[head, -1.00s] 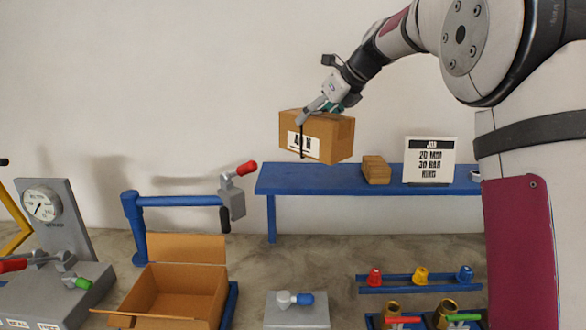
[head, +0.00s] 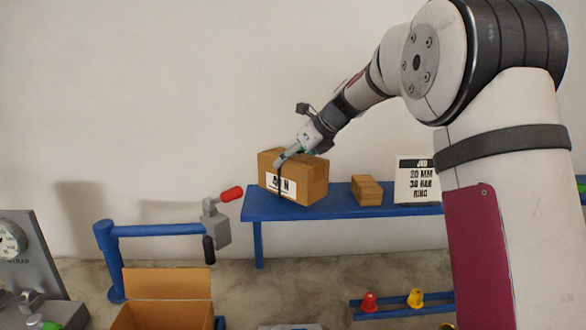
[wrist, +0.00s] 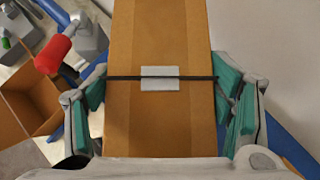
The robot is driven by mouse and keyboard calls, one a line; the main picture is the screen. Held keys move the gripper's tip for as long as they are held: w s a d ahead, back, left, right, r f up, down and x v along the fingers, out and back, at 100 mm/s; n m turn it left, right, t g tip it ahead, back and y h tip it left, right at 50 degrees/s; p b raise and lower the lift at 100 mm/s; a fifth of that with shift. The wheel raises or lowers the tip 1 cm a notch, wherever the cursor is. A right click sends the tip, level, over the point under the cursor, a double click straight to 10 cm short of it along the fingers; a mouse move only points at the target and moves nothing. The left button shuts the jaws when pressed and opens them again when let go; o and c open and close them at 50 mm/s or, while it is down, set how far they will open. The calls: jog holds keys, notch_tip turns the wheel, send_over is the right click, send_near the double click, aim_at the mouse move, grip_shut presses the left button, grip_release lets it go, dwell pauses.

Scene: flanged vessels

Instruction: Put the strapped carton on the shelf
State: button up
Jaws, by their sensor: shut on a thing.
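The strapped carton (head: 300,182) is a brown box with a dark strap and a white label on its front. My gripper (head: 287,157) is shut on it from above. In the wrist view the carton (wrist: 160,120) lies between both green-padded fingers, with the strap and a grey buckle across its top. The carton is at the left part of the blue shelf (head: 350,205), with its underside at about the shelf top. I cannot tell whether it touches the shelf or hangs just above it.
A blue post arm with a red-handled clamp (head: 215,225) is left of the shelf. An open empty carton (head: 165,285) is below.

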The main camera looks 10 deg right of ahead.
aim_at(319, 164)
jog(key=shift+f, duration=1.3)
jog(key=shift+f, duration=0.1)
jog(key=o, duration=2)
jog(key=shift+s+f, duration=0.1)
jog(key=shift+f, duration=0.05)
jog(key=shift+c, duration=0.2)
jog(key=shift+d+r, duration=0.1)
jog(key=shift+r, duration=0.15)
jog(key=v, duration=1.2)
jog(key=shift+s+f, duration=0.1)
